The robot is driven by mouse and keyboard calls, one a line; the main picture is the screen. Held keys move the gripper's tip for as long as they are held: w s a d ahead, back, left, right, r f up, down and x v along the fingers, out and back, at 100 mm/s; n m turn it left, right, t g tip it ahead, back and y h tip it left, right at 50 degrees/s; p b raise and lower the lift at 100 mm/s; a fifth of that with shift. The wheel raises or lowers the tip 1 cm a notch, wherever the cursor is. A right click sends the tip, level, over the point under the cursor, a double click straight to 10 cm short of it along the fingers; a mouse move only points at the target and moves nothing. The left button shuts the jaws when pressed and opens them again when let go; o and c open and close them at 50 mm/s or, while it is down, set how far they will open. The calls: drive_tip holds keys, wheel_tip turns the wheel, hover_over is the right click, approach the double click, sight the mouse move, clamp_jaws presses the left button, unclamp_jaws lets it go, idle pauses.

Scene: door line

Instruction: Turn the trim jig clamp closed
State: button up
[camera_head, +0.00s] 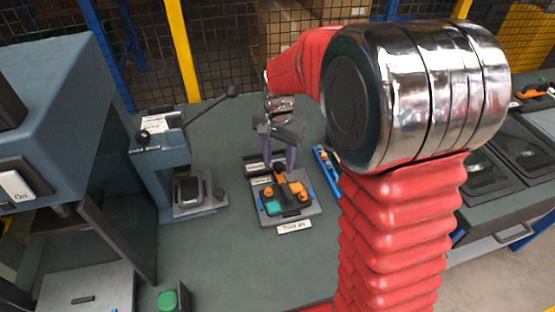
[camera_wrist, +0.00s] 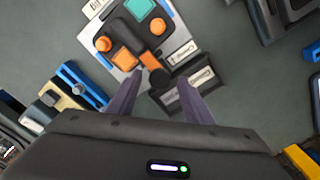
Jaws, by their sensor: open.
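The trim jig (camera_head: 308,213) is a grey plate on the bench with a label at its front edge. It carries a teal block (camera_wrist: 140,8), orange knobs and a dark bar. Its clamp appears to be the short orange lever (camera_wrist: 151,60) with a round black knob (camera_wrist: 160,77) at its end; the knob points to my gripper's side. My gripper (camera_head: 281,166) is open, pointing down at the jig's far side. In the wrist view my gripper (camera_wrist: 161,78) has its purple fingers on either side of the knob. I cannot tell whether they touch it.
Two dark labelled blocks (camera_wrist: 188,88) sit beside the knob, near one finger. A blue tool-like item (camera_head: 326,168) lies right of the jig. A lever press (camera_head: 165,165) and a green button (camera_head: 168,300) stand left. Bare bench lies between press and jig.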

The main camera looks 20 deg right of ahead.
sight(278, 164)
wheel_tip(278, 164, up, 14)
drive_tip(key=shift+f, duration=0.15)
idle(0.5)
idle(0.4)
drive_tip(key=s+n+t, duration=0.5)
drive_tip(key=s+n, duration=0.4)
drive_tip(key=s, duration=1.3)
drive_tip(key=shift+f+t, duration=0.3)
drive_tip(key=shift+f, duration=0.1)
idle(1.0)
